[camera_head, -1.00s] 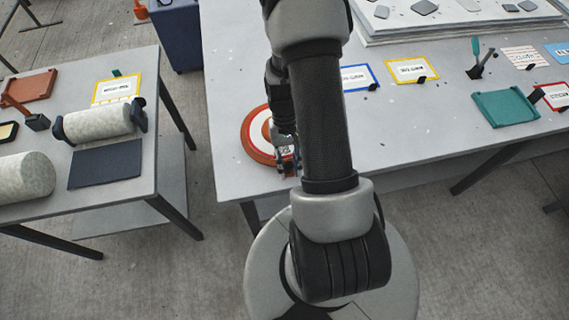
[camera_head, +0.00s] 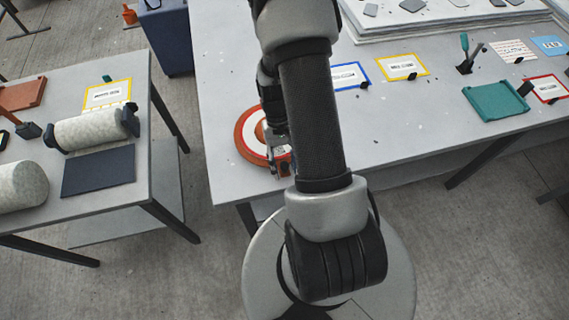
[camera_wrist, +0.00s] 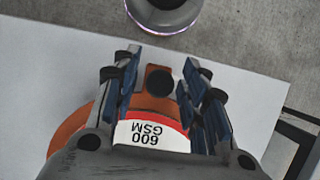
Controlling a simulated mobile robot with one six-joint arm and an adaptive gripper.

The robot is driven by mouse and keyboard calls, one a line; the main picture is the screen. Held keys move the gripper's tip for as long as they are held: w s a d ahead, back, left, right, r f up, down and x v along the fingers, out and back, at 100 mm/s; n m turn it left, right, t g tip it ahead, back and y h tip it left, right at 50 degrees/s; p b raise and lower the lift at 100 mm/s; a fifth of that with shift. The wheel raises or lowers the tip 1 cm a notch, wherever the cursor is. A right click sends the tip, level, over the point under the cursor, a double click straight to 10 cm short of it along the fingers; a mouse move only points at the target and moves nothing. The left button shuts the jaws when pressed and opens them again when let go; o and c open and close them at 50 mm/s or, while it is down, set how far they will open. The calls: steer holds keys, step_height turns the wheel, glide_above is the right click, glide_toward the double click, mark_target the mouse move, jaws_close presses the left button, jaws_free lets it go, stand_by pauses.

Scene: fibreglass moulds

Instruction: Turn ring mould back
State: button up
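The ring mould, a round orange disc (camera_head: 244,136) with a white ring on its face, lies on the near left corner of the large grey table (camera_head: 420,115). My arm hides part of it in the head view. In the wrist view its orange rim (camera_wrist: 68,134) shows at left, with a white label (camera_wrist: 150,136) reading 600 GSM upside down. An orange tab (camera_wrist: 158,78) with a dark round hole sticks out from it. My gripper (camera_wrist: 160,88) has its blue-padded fingers on either side of this tab, with visible gaps, so it is open.
A left table (camera_head: 100,200) holds rollers (camera_head: 88,130) and a dark plate (camera_head: 98,171), across a floor gap. On the large table, framed cards (camera_head: 403,66) and a green tray (camera_head: 497,102) lie to the right. Bare tabletop surrounds the mould's right side.

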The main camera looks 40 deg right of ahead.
steer(key=v, duration=1.2)
steer(key=shift+w, duration=0.1)
steer(key=a+r+n+t+h, duration=0.25)
steer(key=a+r, duration=0.65)
steer(key=r, duration=0.5)
steer(key=s+a+r+n+t, duration=0.3)
steer(key=s+a+r+t, duration=0.3)
steer(key=s+a, duration=0.3)
steer(key=shift+r, duration=0.9)
